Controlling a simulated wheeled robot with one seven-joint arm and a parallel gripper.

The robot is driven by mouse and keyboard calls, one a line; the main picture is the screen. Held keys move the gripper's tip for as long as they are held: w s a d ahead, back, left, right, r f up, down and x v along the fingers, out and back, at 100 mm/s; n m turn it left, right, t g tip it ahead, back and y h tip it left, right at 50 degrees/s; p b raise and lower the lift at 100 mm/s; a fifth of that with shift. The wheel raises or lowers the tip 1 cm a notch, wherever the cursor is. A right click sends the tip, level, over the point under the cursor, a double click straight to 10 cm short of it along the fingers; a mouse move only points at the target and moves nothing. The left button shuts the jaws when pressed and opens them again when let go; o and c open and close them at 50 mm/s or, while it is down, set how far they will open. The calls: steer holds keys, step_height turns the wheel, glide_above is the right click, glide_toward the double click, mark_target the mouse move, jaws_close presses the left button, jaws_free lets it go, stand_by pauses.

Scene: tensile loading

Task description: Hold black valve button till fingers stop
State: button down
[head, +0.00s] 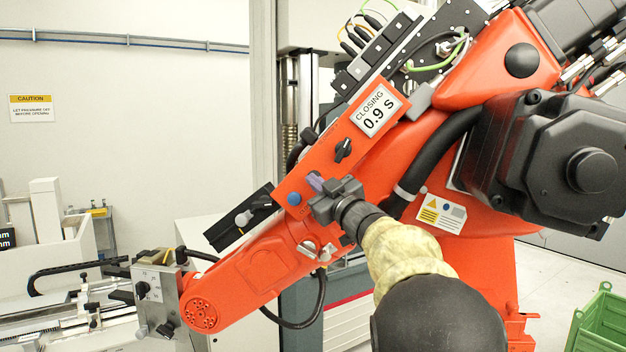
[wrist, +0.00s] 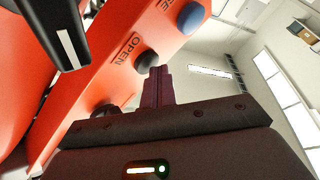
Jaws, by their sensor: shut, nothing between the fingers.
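An orange panel on a large orange robot arm (head: 255,262) carries a display (head: 376,110) reading "CLOSING 0.9 S". My gripper (head: 315,182) is shut and empty, with its purple fingertips at the panel. In the wrist view, the fingertips (wrist: 159,72) point at the panel beside a round black button (wrist: 147,61) next to the word "OPEN". I cannot tell whether they touch it. A second black button (wrist: 106,110) is partly hidden behind my gripper. A blue button (head: 294,199) also shows in the wrist view (wrist: 191,17). The grey gripping head (head: 158,297) hangs at the arm's lower left end.
A black rotary knob (head: 343,150) with a white mark sits on the panel above my gripper. Black hoses and cables run along the orange arm. A black motor housing (head: 548,165) is at right. A green crate (head: 600,322) stands on the floor at lower right.

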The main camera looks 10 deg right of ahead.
steer(key=shift+s+f, duration=0.1)
steer(key=shift+s, duration=0.05)
steer(key=shift+s+a+b, duration=0.3)
steer(key=shift+s+b, duration=0.3)
steer(key=shift+s, duration=0.1)
steer(key=s, duration=0.1)
steer(key=s+a+b, duration=0.1)
steer(key=s, duration=0.1)
steer(key=s+a+b, duration=0.1)
steer(key=shift+s, duration=0.3)
stand_by(0.4)
steer(key=shift+d+b, duration=0.1)
steer(key=shift+b, duration=0.2)
